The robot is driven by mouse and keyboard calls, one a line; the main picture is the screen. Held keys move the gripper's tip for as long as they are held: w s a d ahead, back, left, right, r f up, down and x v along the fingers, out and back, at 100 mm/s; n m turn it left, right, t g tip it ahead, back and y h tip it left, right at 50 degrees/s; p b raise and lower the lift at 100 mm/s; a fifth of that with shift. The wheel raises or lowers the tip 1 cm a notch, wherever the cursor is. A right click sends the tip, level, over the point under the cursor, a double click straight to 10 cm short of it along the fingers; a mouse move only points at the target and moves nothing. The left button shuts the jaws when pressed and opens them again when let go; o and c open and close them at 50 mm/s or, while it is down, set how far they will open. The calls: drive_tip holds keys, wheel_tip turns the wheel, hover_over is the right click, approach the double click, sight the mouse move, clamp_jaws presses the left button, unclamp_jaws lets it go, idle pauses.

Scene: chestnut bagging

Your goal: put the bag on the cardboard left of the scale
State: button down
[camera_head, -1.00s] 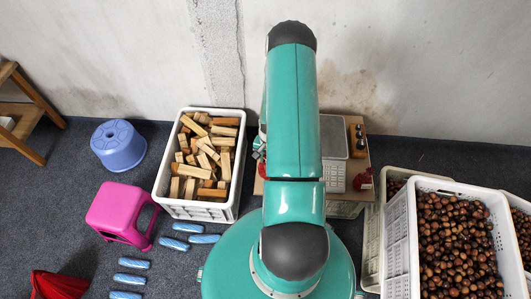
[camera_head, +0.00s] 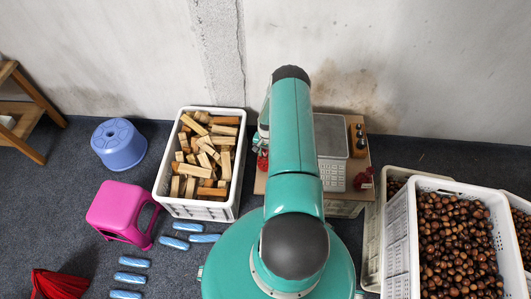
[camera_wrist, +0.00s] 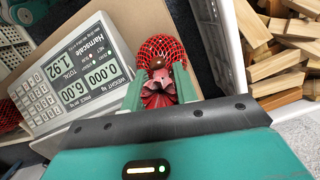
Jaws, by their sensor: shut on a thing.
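My gripper (camera_wrist: 160,88) is shut on the gathered neck of a red mesh bag (camera_wrist: 162,48). In the head view, part of this bag (camera_head: 262,161) shows just left of my arm. The scale (camera_wrist: 72,72), with a lit display, is left of the bag in the wrist view; it also shows in the head view (camera_head: 331,135), right of my arm. The tan cardboard (camera_wrist: 115,14) lies beneath the scale; its left part (camera_head: 260,186) shows in the head view. The bag appears over the cardboard near its edge. I cannot tell whether it touches.
A white crate of wood blocks (camera_head: 160,205) stands close left of the cardboard. Another red bag (camera_head: 363,180) lies right of the scale. Weights (camera_head: 357,138) stand behind it. Chestnut crates (camera_head: 400,235) are at right. Pink (camera_head: 118,208) and blue (camera_head: 118,146) stools are at left.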

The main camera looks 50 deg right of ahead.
drive_tip(key=c, duration=1.1)
unclamp_jaws()
drive_tip(key=shift+f, duration=0.1)
drive_tip(key=r, duration=0.4)
drive_tip(key=d+r, duration=0.1)
drive_tip(key=r, duration=0.7)
drive_tip(key=shift+w+d+r, duration=0.1)
drive_tip(key=shift+w+d, duration=0.1)
drive_tip(key=shift+w, duration=0.1)
